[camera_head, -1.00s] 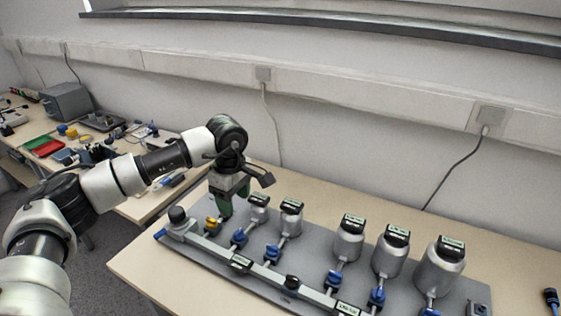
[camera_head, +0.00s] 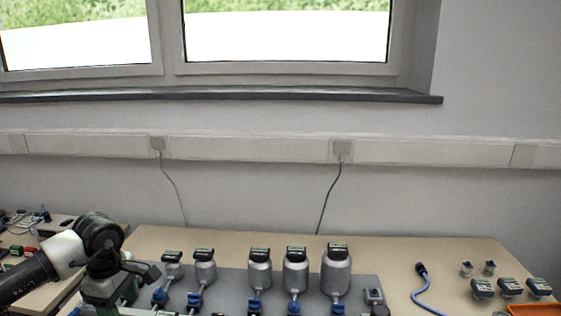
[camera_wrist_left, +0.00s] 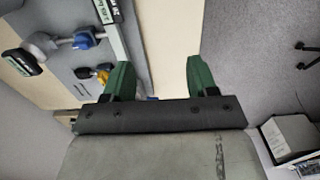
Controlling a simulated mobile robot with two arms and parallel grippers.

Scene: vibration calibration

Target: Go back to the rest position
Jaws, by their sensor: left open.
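My left gripper (camera_wrist_left: 157,80) is open and empty in the left wrist view, with its two green fingers apart. It hangs over the edge of the wooden table (camera_wrist_left: 163,35), with the floor to the right. In the head view my left arm comes in at the lower left, and the gripper's green part (camera_head: 122,293) is beside the left end of the grey calibration board (camera_head: 225,278). The fingertips are hard to make out there. My right gripper is not in view.
Several metal canisters (camera_head: 336,272) with blue valves stand on the board. To the right lie a blue cable (camera_head: 421,287), several small gauges (camera_head: 510,288) and an orange tray (camera_head: 533,309). Another workbench (camera_head: 45,280) is at the left. A wall and window are behind.

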